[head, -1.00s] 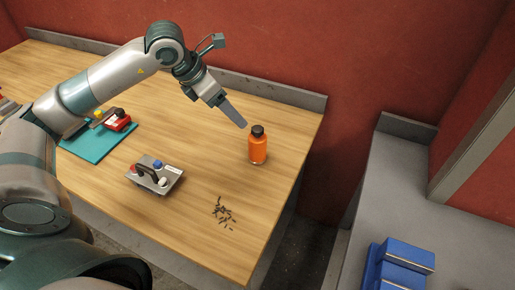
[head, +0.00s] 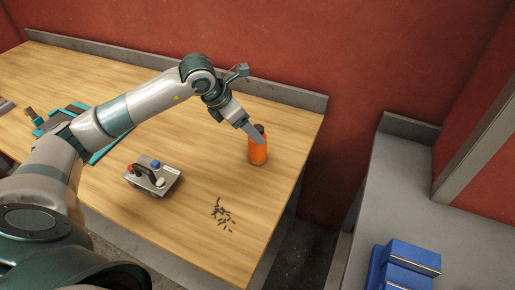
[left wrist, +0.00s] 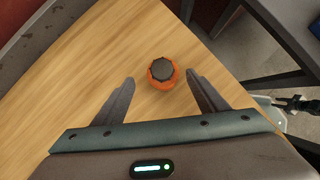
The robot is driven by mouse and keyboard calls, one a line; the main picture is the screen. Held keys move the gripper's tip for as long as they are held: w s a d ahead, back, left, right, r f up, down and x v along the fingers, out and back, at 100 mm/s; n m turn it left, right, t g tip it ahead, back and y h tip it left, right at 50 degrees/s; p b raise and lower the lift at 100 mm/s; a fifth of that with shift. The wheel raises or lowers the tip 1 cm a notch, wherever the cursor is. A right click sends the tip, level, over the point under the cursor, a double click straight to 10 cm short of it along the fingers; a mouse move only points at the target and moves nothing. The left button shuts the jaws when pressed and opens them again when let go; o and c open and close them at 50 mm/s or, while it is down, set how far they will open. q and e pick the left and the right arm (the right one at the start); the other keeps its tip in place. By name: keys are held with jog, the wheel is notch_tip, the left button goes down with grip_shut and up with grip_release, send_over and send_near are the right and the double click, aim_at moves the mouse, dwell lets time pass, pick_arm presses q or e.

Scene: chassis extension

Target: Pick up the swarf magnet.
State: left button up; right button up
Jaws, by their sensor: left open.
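The flat grey block with a black handle and red, blue and white knobs (head: 153,177) looks like the swarf magnet, though I cannot be sure. It lies near the bench's front edge. A small heap of dark metal chips (head: 222,215) lies to its right. An orange bottle with a dark cap (head: 257,154) stands upright near the bench's right end. My left gripper (head: 259,139) is at the bottle's top and partly hides its cap. In the left wrist view the bottle (left wrist: 161,74) shows ahead, between the spread, empty fingers.
The wooden bench (head: 200,120) has a raised grey back edge against a red wall. A teal mat (head: 108,146) lies at left, mostly behind my arm. Blue boxes (head: 408,260) sit on a grey surface at right, across a gap.

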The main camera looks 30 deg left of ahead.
aim_at(258, 148)
pick_arm(q)
jog(key=x, duration=0.4)
jog(key=shift+d+f+b, duration=0.15)
jog(key=shift+d+b, duration=0.15)
jog(key=shift+w+d+f, duration=0.1)
jog(key=shift+f, duration=0.15)
jog(key=shift+w+f, duration=0.1)
pick_arm(e)
jog(key=shift+w+a+f+t, duration=0.1)
jog(key=shift+w+a+t, duration=0.1)
jog(key=shift+w, duration=0.35)
jog(key=shift+w+a+f+t, duration=0.1)
jog(key=shift+w+a, duration=0.05)
jog(key=shift+w, duration=0.35)
jog(key=shift+s, duration=0.15)
pick_arm(q)
jog(key=c, duration=1.5)
pick_arm(e)
jog(key=shift+s, duration=0.15)
jog(key=shift+f, duration=0.1)
